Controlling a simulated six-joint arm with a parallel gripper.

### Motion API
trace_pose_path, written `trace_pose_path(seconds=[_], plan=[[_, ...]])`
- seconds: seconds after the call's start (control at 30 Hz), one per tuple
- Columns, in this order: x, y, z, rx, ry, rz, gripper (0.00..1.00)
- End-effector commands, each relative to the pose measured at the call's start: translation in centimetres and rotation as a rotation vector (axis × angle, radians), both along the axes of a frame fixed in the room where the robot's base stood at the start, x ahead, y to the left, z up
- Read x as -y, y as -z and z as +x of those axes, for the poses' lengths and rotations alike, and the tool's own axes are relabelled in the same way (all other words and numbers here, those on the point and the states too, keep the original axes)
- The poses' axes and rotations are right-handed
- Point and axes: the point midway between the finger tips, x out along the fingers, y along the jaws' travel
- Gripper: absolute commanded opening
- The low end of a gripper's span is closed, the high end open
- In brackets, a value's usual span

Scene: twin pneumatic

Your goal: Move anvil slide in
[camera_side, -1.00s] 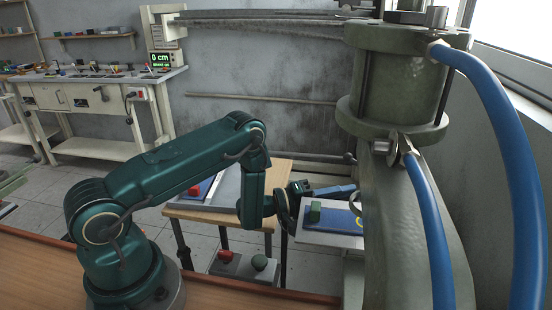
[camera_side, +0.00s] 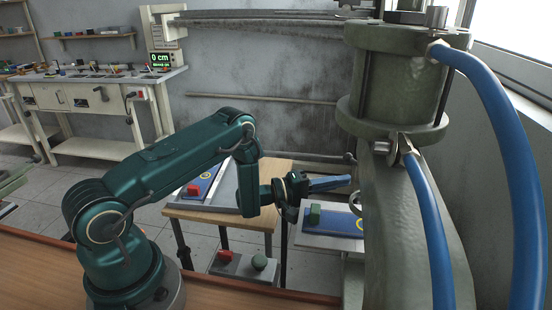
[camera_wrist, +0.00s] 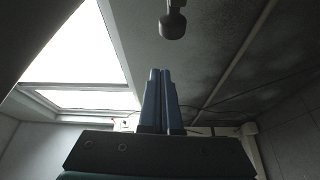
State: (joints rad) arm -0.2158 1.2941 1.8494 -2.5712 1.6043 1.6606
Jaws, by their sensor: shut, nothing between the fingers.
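My gripper (camera_side: 350,179) is shut and empty; its blue fingers point right, toward the green-grey press (camera_side: 405,215). The wrist view also shows the fingers (camera_wrist: 160,72) pressed together. Below them in the side view is a pale plate (camera_side: 325,241) carrying a blue panel (camera_side: 342,222) with a green block (camera_side: 315,213) and part of a yellow ring mark. A grey curved part (camera_side: 356,198) is just below and right of the fingertips, partly hidden by the press. I cannot tell which part is the anvil slide.
A wooden-topped table (camera_side: 235,221) holds another blue panel with a red block (camera_side: 193,190). A floor box has red (camera_side: 225,256) and green (camera_side: 259,262) knobs. Blue hoses (camera_side: 430,225) run down the press. A dark rounded part (camera_wrist: 173,23) hangs ahead in the wrist view.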

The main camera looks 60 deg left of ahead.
Motion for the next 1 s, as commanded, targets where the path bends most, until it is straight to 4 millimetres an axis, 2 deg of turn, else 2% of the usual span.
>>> trace_pose_path(seconds=[0.43,0.6,0.8,0.87,1.0], plan=[[-2.5,0.3,-6.4,-0.006,-0.008,-0.003,0.00],[-3.1,0.3,-8.1,-0.003,-0.005,-0.002,0.00],[-2.8,-0.4,-8.6,0.007,0.029,0.006,0.00],[-2.2,-1.3,-8.2,0.017,0.076,0.021,0.00],[0.6,-4.7,-7.4,0.035,0.264,0.109,0.00]])
